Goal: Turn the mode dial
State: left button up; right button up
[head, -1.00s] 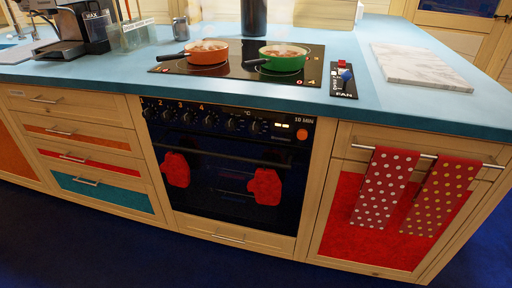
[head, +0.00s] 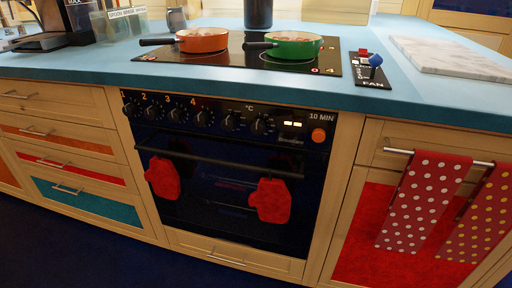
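A black oven (head: 222,205) is built into the wooden counter, with a row of several black knobs along its top panel. Numbers mark the left knobs; a knob (head: 230,121) and the rightmost knob (head: 262,126) sit near a "°C" mark. I cannot tell for certain which knob is the mode dial. To their right are a small lit display (head: 292,124) and an orange round button (head: 318,135) under "10 MIN". Neither of my grippers shows in the head view.
Two red mitts (head: 270,200) hang at the oven handle (head: 220,161). An orange pan (head: 202,40) and a green pan (head: 294,45) stand on the cooktop (head: 230,58). Dotted towels (head: 424,200) hang at right. The dark blue floor (head: 60,250) in front looks clear.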

aim_at(229, 123)
jog(key=u, duration=2.55)
jog(key=i, duration=1.5)
jog(key=z, duration=2.6)
